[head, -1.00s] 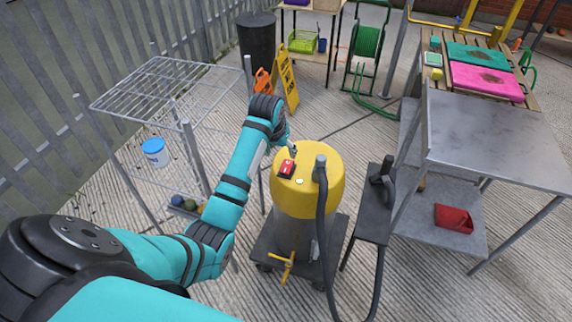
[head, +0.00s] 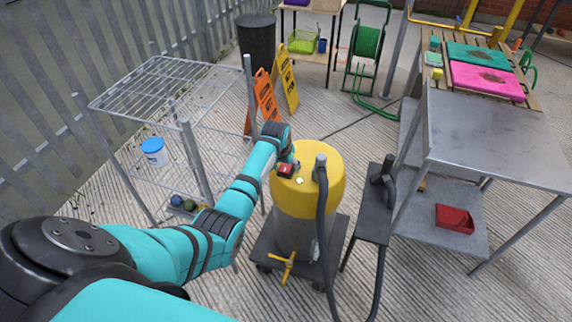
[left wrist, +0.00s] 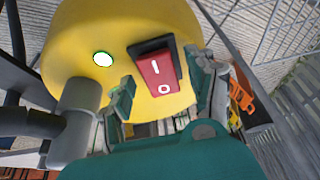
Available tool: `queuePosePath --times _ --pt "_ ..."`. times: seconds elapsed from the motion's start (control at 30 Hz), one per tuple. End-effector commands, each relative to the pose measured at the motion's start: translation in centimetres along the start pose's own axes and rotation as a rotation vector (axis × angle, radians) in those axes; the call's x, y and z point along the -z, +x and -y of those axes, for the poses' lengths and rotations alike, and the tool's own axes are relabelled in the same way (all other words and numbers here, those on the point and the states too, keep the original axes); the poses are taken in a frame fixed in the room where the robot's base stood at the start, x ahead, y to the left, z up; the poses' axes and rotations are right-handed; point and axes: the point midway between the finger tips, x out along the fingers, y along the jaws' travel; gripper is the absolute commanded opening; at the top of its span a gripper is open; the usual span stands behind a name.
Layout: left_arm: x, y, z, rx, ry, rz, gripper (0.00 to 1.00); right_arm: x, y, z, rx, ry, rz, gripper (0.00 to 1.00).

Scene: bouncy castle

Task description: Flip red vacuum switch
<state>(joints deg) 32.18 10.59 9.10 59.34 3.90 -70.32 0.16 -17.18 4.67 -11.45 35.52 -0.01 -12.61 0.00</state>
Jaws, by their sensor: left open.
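The red vacuum switch (head: 286,170) is a rocker in a black frame on top of the yellow vacuum (head: 325,190). In the left wrist view the red switch (left wrist: 160,75) shows its I and O marks, the O end nearer my gripper. My left gripper (left wrist: 165,95) is open, its fingers on either side of the switch's lower part in that view. I cannot tell whether it touches the switch. In the head view my left gripper (head: 292,163) is small and partly hidden at the vacuum's rear left edge. My right gripper is not in view.
A black hose (head: 322,235) rises from the vacuum's top and hangs down its front. A wire rack (head: 150,82) stands left, orange and yellow signs (head: 265,97) behind, and a metal table (head: 495,135) right. A white round button (left wrist: 103,59) sits near the switch.

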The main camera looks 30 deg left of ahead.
Motion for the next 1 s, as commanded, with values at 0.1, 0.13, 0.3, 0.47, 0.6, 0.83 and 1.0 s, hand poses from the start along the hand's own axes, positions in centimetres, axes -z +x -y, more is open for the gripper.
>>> queuePosePath --times 0.1,0.13,0.3,0.47,0.6,0.83,1.0 --pt "0.00 -0.02 -0.01 0.000 0.000 0.000 0.49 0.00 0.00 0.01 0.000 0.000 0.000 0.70" --pt "0.00 -0.02 -0.01 0.000 0.000 0.000 0.45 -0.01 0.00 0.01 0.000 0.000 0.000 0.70" --pt "-0.02 -0.02 -0.05 -0.001 0.000 0.000 0.22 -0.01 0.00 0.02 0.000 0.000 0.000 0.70" --pt "-0.03 -0.01 -0.12 -0.003 -0.001 0.001 0.07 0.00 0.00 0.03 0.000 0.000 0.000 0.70" --pt "-0.05 0.00 -0.13 -0.003 -0.001 0.001 0.03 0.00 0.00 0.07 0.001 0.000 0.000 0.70" --pt "0.28 -0.05 -0.11 -0.003 -0.002 0.043 0.03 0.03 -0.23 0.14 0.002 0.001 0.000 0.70" --pt "0.54 0.29 -0.15 -0.004 -0.002 0.170 0.03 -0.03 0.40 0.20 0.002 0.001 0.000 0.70"
